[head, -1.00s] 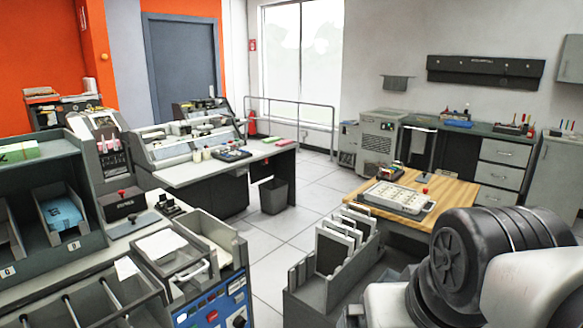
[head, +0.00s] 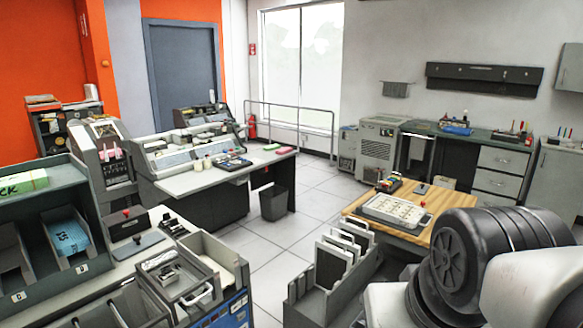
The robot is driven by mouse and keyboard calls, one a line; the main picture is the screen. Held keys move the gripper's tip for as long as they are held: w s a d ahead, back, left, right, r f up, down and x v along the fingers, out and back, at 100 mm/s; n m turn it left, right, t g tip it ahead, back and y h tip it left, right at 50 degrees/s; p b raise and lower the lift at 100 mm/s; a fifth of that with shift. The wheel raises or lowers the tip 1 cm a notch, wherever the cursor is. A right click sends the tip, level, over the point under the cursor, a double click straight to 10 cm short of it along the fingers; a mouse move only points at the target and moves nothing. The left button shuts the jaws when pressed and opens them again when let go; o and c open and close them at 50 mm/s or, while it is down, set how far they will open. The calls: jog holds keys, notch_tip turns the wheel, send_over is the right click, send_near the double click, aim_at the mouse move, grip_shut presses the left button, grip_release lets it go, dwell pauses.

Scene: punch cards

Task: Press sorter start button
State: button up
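A grey machine (head: 215,262) with card trays on top stands at the lower left, and a blue control panel (head: 232,312) is on its front. Only the upper part of the panel shows, cut by the bottom edge. It is too small to tell which control is the start button or whether this machine is the sorter. My gripper is out of view; only dark and white parts of my arm show at the lower right, apart from the panel.
A rack of upright cards (head: 345,255) stands in the lower middle, beside a wooden table (head: 455,205) with a white tray (head: 397,209). A grey console desk (head: 185,180) and bin (head: 273,203) stand behind. Tiled floor (head: 270,245) is open between.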

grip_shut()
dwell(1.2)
